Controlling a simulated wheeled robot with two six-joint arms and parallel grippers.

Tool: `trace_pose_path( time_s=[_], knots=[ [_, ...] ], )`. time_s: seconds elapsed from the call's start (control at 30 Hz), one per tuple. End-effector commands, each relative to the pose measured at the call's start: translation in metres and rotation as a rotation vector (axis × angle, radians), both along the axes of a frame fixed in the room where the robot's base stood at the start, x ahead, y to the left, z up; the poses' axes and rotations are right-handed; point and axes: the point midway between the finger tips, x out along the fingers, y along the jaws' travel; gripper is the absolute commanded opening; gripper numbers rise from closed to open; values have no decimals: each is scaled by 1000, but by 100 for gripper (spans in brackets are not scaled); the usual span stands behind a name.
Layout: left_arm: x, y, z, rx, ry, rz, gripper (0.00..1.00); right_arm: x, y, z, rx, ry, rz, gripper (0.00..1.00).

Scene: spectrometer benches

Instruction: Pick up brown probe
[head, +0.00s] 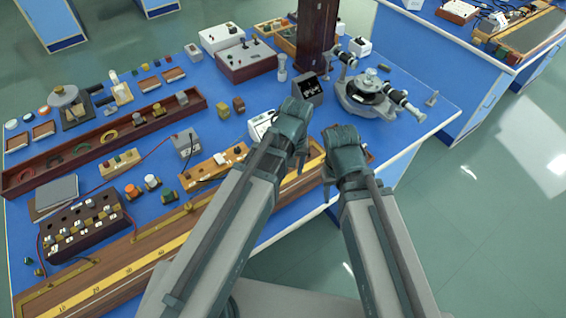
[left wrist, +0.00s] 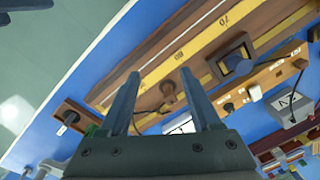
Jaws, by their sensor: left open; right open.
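A small brown knob-like piece (left wrist: 168,91), which may be the brown probe, shows between the fingers in the left wrist view. It is on or beside the wooden scale board (left wrist: 150,96). My left gripper (left wrist: 158,74) is open and empty, its two fingers spread on either side of that piece in the picture; the gap in depth is unclear. In the head view my left gripper (head: 295,117) is over the front edge area of the blue bench, and my right gripper (head: 343,142) is just right of it. My arms hide part of the board, and I cannot make out the probe there.
The blue bench (head: 225,152) is crowded. A spectrometer (head: 366,92) stands at the right, a dark red post (head: 317,30) behind the grippers, and a long tray (head: 75,160) at the left. A dark block (left wrist: 72,117) shows in the left wrist view. Open floor lies right.

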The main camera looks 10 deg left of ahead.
Motion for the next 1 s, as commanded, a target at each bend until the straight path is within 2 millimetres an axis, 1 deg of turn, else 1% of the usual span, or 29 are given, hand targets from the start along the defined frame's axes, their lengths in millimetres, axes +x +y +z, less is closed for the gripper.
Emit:
trace_pose_path(
  time_s=[0.03,0.23,0.3,0.4,0.57,0.73,0.87,1.0],
  knots=[
    [15,5,14,-6,-6,76,64,0,0,14,0,0,0,50],
    [57,28,42,-33,-27,399,64,0,0,42,0,0,1,50],
    [67,35,48,-40,-31,493,64,0,0,48,0,0,1,50],
    [75,41,51,-47,-34,573,64,0,0,52,0,0,1,50],
    [76,43,50,-50,-37,604,64,0,0,50,0,0,1,50],
    [76,43,42,-50,-36,601,64,0,0,43,0,0,1,50],
    [75,43,28,-49,-36,600,64,0,0,29,0,0,0,50],
    [75,42,8,-49,-36,599,64,0,0,8,0,0,0,50]
  ],
)
